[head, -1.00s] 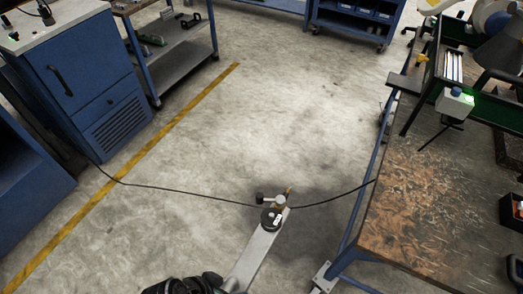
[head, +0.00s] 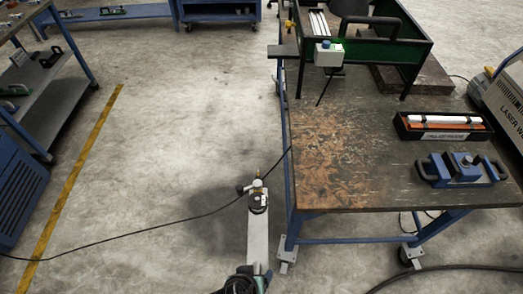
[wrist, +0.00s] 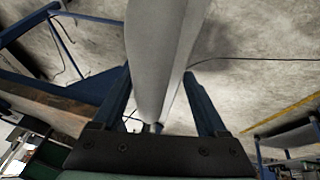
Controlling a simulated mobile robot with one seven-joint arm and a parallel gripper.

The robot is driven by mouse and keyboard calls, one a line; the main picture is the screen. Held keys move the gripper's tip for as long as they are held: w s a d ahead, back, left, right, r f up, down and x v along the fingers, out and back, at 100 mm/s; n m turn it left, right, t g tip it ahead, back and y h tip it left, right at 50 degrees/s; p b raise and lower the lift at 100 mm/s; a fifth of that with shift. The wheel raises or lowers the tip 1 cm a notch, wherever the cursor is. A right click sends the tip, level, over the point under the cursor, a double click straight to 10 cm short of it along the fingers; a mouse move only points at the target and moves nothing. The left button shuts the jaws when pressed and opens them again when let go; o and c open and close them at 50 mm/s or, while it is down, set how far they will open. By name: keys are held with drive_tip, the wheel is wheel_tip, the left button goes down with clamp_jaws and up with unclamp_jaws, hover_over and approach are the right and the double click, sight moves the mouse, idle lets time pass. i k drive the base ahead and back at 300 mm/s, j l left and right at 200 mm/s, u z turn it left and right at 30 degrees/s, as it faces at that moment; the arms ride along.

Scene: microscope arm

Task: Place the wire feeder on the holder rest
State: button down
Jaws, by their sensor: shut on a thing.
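My gripper (wrist: 158,78) is shut on a long pale grey bar-like thing, which I take to be the wire feeder (wrist: 158,45). It fills the middle of the wrist view between the two blue-grey fingers. In the head view the grey bar (head: 258,240) points away from me over the floor, left of the workbench, with a dark round part and a small brass-coloured fitting at its far end. A thin black cable passes by that end. The gripper is mostly cut off at the bottom of the head view. I cannot tell which thing is the holder rest.
The workbench (head: 330,175) stands at right, its left half mostly bare. On it are a green frame (head: 395,40) with a small control box (head: 329,54), a black tray (head: 440,135) and a blue device with black handles (head: 462,168). Open floor lies left, with a shelf cart (head: 40,75) beyond.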

sight(280, 50)
drive_tip(key=u, duration=0.85)
drive_tip(key=i+u, duration=0.1)
drive_tip(key=u, duration=1.2)
drive_tip(key=i+u, duration=0.1)
drive_tip(key=u, duration=0.75)
drive_tip(key=l+u, duration=0.1)
drive_tip(key=u, duration=0.25)
drive_tip(key=i+l+u, duration=0.1)
drive_tip(key=u, duration=0.25)
drive_tip(key=l+u, duration=0.1)
drive_tip(key=u, duration=0.2)
drive_tip(key=i+l, duration=0.1)
drive_tip(key=l, duration=0.45)
drive_tip(key=i+l, duration=0.1)
drive_tip(key=l, duration=0.45)
drive_tip(key=l+z, duration=0.35)
drive_tip(key=l, duration=0.4)
drive_tip(key=l+z, duration=0.3)
drive_tip(key=l, duration=1.45)
drive_tip(key=l+u, duration=0.1)
drive_tip(key=l, duration=0.85)
drive_tip(key=k+l, duration=0.15)
drive_tip(key=l, duration=0.85)
